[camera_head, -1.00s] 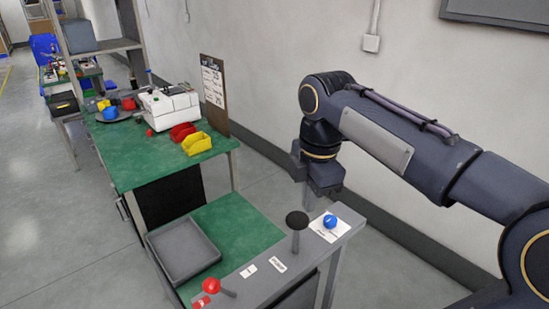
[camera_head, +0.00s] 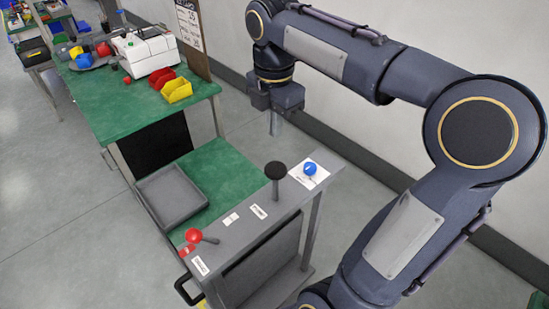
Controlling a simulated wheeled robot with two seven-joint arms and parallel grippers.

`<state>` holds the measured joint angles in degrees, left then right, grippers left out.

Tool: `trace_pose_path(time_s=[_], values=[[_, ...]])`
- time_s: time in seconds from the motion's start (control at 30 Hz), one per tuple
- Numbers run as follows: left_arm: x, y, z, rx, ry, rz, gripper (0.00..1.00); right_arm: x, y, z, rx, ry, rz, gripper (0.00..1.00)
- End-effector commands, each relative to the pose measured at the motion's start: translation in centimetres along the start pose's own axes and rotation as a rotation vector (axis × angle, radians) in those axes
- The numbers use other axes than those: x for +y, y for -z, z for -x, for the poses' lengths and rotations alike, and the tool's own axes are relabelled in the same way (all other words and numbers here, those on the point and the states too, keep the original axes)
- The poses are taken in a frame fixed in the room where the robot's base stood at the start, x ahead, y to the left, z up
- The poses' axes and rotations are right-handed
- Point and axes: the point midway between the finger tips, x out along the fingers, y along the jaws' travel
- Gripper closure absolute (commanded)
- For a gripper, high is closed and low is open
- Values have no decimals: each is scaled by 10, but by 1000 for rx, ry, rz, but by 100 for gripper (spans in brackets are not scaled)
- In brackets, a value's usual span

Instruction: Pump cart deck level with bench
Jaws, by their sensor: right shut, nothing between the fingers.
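The cart has a green deck (camera_head: 225,167) that sits lower than the green bench top (camera_head: 105,110) behind it. A grey tray (camera_head: 172,195) lies on the deck. The cart's grey front panel (camera_head: 262,228) carries a black round-topped lever (camera_head: 275,178), a red-knobbed lever (camera_head: 196,237) and a blue knob (camera_head: 309,168) on a white label. My right gripper (camera_head: 275,124) points down, shut and empty, above and behind the blue knob, apart from the controls. My left gripper is not in view.
On the bench stand a white machine (camera_head: 146,52), a red bin (camera_head: 161,78), a yellow bin (camera_head: 178,91) and several coloured items on a round grey plate. A wall runs along the right. The floor to the left is clear.

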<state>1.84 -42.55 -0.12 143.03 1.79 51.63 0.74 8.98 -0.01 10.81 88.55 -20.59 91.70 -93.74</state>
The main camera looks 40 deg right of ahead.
Motion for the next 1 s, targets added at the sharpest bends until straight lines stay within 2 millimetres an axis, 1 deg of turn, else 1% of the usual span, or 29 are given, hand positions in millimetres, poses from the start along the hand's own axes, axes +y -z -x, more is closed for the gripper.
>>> trace_pose_path(time_s=[0.03,0.1,0.3,0.4,0.5,0.7,1.0], values=[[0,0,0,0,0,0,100,-2,0,-12,1,6,-1,100],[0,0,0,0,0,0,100,-1,0,-27,1,5,-1,100],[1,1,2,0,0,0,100,-1,0,-68,1,5,-2,100],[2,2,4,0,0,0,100,-1,0,-83,1,4,-2,100],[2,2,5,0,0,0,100,-1,0,-94,0,3,-1,100],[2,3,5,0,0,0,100,0,0,-102,0,-1,-2,100],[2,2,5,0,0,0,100,0,0,-103,0,-1,-1,100]])
